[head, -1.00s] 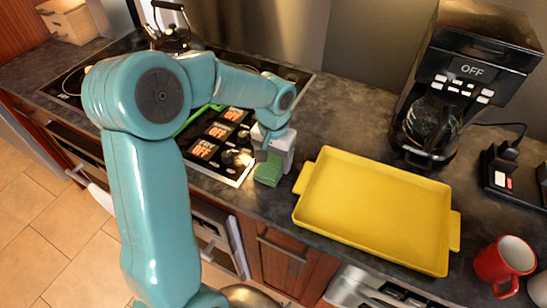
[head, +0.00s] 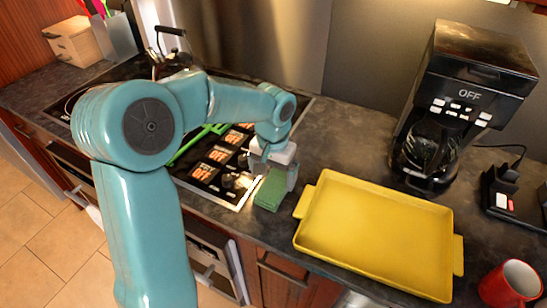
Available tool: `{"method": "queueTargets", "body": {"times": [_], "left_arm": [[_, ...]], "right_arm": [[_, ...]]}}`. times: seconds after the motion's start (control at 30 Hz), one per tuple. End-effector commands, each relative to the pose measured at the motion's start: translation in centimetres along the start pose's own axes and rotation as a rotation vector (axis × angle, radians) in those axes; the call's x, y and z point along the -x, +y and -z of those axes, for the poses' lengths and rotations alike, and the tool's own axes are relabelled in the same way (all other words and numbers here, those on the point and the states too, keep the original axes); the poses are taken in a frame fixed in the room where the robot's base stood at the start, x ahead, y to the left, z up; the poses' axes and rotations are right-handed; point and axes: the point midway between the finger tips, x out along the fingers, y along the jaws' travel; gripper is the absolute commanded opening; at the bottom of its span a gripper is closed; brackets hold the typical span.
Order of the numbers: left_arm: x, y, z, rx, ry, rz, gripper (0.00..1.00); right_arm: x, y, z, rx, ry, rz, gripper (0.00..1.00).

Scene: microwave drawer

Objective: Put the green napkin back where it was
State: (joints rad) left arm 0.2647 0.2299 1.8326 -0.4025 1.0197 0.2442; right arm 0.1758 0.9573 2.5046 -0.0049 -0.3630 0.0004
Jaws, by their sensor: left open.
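The green napkin (head: 271,189) is a small folded block on the dark counter, between the cooktop's right edge and the yellow tray. My left gripper (head: 274,178) is right at the napkin, with its fingers apart. One pale finger shows at the napkin's right side, and the other is near its upper left. Whether the fingers touch the napkin I cannot tell. The gripper partly hides the napkin's far end. My right gripper is not in view.
The yellow tray (head: 380,238) lies just right of the napkin. A coffee maker (head: 462,95) stands behind it and a red mug (head: 509,284) at the lower right. The black cooktop (head: 215,180) holds a green-edged item and a kettle (head: 172,60). Dark counter (head: 345,130) is bare behind the tray.

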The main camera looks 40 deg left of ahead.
Motion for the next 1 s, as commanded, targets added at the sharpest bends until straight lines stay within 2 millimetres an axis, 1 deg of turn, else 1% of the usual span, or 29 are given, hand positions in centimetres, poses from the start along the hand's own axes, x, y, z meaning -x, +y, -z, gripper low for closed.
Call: {"method": "queueTargets", "body": {"times": [0.03, 0.2, 0.3, 0.4, 0.57, 1.0], "left_arm": [[1.4, 0.0, 0.1, 0.001, 0.007, -0.001, 0.94], [5.3, 0.1, 0.1, 0.001, 0.006, -0.002, 0.94], [7.0, 0.1, 0.1, 0.0, 0.003, -0.003, 0.94], [8.1, 0.1, 0.1, 0.001, 0.001, -0.003, 0.94], [8.8, 0.1, 0.0, 0.0, 0.0, -0.003, 0.94], [8.8, 0.1, 0.0, 0.001, -0.001, -0.003, 0.94]], "right_arm": [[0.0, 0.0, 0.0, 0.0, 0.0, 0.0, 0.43], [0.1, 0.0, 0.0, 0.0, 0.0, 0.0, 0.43], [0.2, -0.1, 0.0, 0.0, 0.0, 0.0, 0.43], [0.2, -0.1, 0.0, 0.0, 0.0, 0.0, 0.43], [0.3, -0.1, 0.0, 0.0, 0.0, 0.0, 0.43], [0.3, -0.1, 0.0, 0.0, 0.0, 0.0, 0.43]]}}
